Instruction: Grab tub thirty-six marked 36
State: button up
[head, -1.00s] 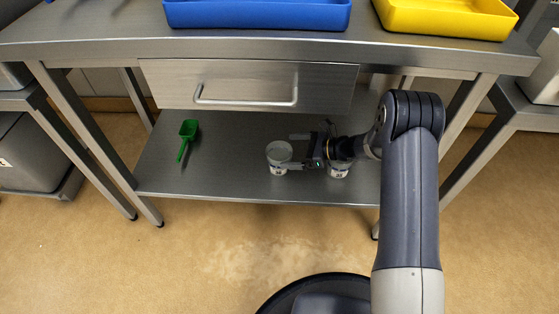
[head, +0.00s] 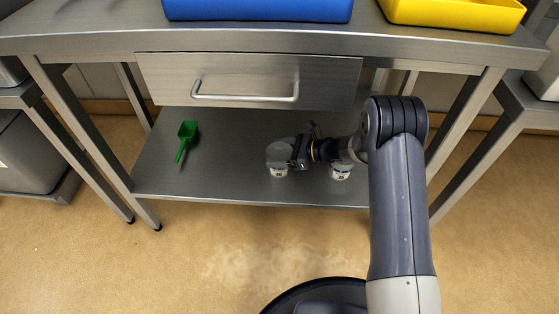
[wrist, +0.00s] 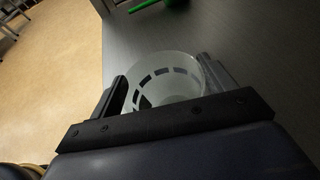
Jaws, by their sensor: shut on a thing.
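Two small pale tubs stand on the steel lower shelf. My gripper (head: 284,152) is shut on the left tub (head: 278,171), reaching it from the right. In the wrist view the whitish round tub (wrist: 165,80), with dark dashes around it, sits between the two dark fingers. It appears upright on the shelf.
A green scoop (head: 184,139) lies on the lower shelf (head: 220,183) at the left. A closed drawer (head: 250,80) hangs above the shelf. A blue tray (head: 258,9) and a yellow tray (head: 455,13) stand on the tabletop. The shelf between scoop and tubs is clear.

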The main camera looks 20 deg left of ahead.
jog(key=c, duration=0.3)
